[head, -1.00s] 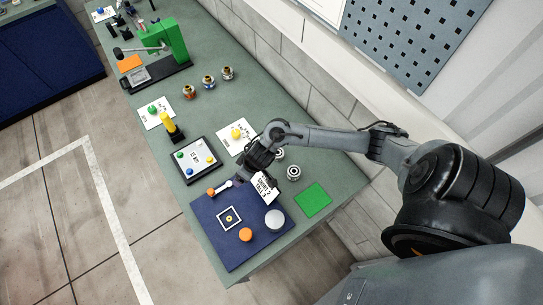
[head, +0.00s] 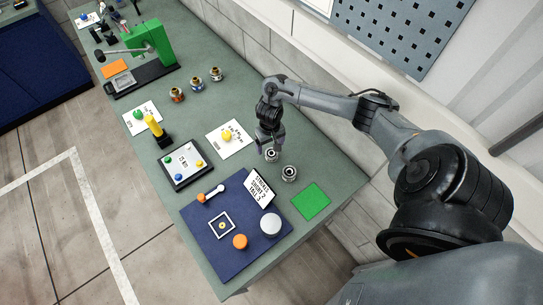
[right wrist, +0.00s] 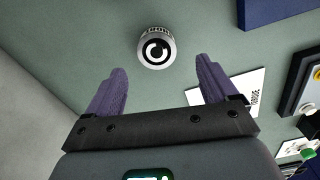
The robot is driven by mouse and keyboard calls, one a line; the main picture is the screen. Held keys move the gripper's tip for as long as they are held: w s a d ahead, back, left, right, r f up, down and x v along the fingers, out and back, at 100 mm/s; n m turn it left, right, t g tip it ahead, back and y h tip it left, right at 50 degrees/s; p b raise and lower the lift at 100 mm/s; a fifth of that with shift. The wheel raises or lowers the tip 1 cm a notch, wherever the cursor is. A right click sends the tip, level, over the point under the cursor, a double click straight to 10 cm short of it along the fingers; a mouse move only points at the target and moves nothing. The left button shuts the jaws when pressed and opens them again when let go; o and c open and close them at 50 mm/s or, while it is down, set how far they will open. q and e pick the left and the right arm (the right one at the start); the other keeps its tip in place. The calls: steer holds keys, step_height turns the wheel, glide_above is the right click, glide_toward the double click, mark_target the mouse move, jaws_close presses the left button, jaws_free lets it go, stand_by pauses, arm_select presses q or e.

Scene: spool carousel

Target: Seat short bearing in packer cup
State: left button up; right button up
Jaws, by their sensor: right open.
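I cannot tell which is the short bearing. In the right wrist view, one such part (right wrist: 156,50) stands upright beyond my right gripper (right wrist: 160,66), roughly in line with the gap between the purple fingers. The fingers are apart and empty. A white square with a yellow centre (head: 222,226) lies on the blue mat; I cannot tell whether it is the packer cup.
The blue mat (head: 211,246) also carries a white disc (head: 270,224), an orange disc (head: 240,242) and a tilted label card (head: 259,189). A green square (head: 311,201) lies to its right. A button tray (head: 184,164) and several brass-and-silver parts (head: 196,85) stand farther back.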

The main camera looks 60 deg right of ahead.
mark_target(271, 153)
steer(key=shift+s+d+f, duration=0.1)
steer(key=shift+s+f, duration=0.05)
steer(key=shift+f, duration=1.15)
steer(key=shift+s+f, duration=0.1)
steer(key=shift+f, duration=1.2)
steer(key=c, duration=1.4)
